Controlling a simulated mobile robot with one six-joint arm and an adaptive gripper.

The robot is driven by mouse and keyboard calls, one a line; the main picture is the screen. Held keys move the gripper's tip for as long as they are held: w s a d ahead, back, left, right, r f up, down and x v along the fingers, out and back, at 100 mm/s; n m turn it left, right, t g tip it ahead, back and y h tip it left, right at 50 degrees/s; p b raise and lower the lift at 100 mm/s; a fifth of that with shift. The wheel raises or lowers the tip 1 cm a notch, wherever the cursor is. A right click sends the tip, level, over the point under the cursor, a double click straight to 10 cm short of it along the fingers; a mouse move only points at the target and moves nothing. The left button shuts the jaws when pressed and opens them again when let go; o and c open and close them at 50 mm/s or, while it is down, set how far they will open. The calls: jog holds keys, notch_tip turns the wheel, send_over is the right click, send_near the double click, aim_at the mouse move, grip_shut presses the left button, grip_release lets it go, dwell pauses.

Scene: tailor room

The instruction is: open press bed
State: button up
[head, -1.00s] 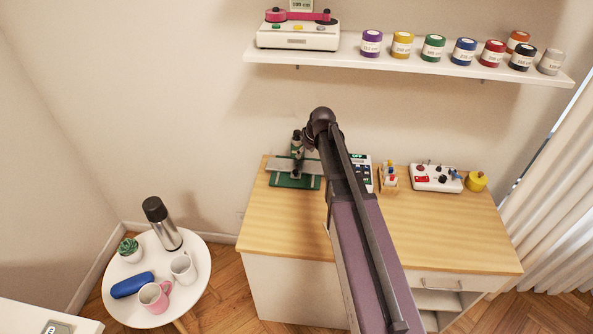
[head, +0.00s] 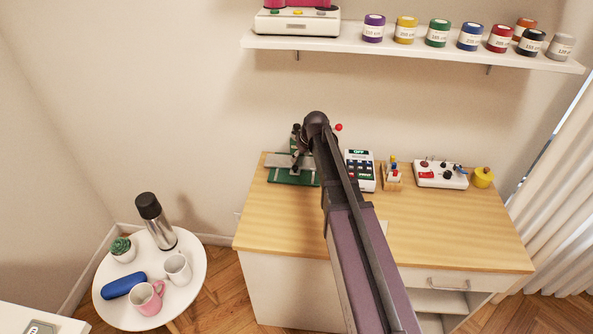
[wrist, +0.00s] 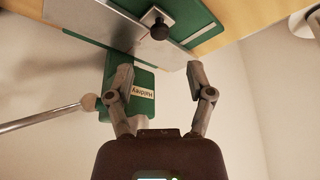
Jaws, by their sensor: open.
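The press (head: 292,176) stands on the back left of the wooden worktop in the head view, with a green base and grey plates. My arm hides part of it. In the wrist view, a grey flat plate (wrist: 118,25) lies on the green base (wrist: 190,15), with a black knob (wrist: 158,30) on a small white piece. A labelled green block (wrist: 143,105) and a metal rod (wrist: 40,119) with a round joint show lower left. My gripper (wrist: 158,73) is open and empty, its fingers spread below the knob in the picture. I cannot tell whether it touches anything.
Right of my arm on the worktop (head: 440,235) are a calculator (head: 360,171), a small wooden holder (head: 391,178), a control box (head: 440,174) and a yellow pot (head: 482,177). A shelf (head: 400,48) with jars hangs above. A round side table (head: 190,290) stands left.

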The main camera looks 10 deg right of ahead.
aim_at(295, 167)
jog(key=shift+b+x, duration=2.95)
jog(key=shift+x, duration=0.6)
grip_shut()
